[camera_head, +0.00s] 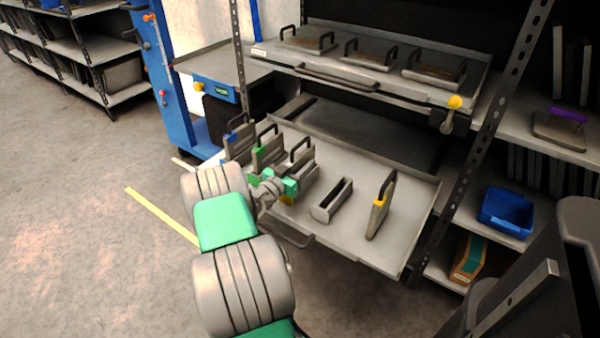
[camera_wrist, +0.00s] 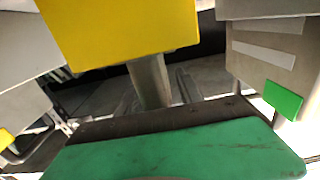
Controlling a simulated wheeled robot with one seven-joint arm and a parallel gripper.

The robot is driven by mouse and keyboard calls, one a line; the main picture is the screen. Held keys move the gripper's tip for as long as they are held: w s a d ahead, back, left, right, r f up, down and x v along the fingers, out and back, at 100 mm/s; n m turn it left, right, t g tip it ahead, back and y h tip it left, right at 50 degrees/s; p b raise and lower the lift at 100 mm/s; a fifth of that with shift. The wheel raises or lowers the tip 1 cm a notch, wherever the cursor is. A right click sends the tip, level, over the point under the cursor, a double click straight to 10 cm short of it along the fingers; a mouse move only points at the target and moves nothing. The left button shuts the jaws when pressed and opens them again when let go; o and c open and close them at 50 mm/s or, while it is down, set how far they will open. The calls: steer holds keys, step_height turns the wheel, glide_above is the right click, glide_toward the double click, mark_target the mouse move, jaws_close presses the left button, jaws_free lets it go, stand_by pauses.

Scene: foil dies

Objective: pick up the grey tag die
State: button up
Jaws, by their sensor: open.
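I cannot make out a grey tag on any die in either view. My gripper (camera_head: 294,178) is open, at the left part of the pulled-out tray (camera_head: 350,160), close in front of a die with a black handle (camera_head: 303,150). A yellow tag (camera_wrist: 120,30) fills the top of the wrist view, close to the gripper; a bit of yellow shows below my gripper in the head view. A green-tag die (camera_head: 268,152) and a blue-tag die (camera_head: 238,142) stand to its left. My gripper partly hides the nearest die, and contact cannot be told.
An empty-looking slotted holder (camera_head: 332,201) and another yellow-tag die (camera_head: 381,206) stand right on the tray. Three handled dies lie on the upper shelf (camera_head: 375,85). A purple-handled die (camera_head: 560,130) and a blue bin (camera_head: 506,211) are on the right rack. A dark upright (camera_head: 480,150) borders the tray.

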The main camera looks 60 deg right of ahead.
jaws_close()
stand_by(0.4)
stand_by(0.9)
steer(key=shift+w+r, duration=0.1)
steer(key=shift+r, duration=0.15)
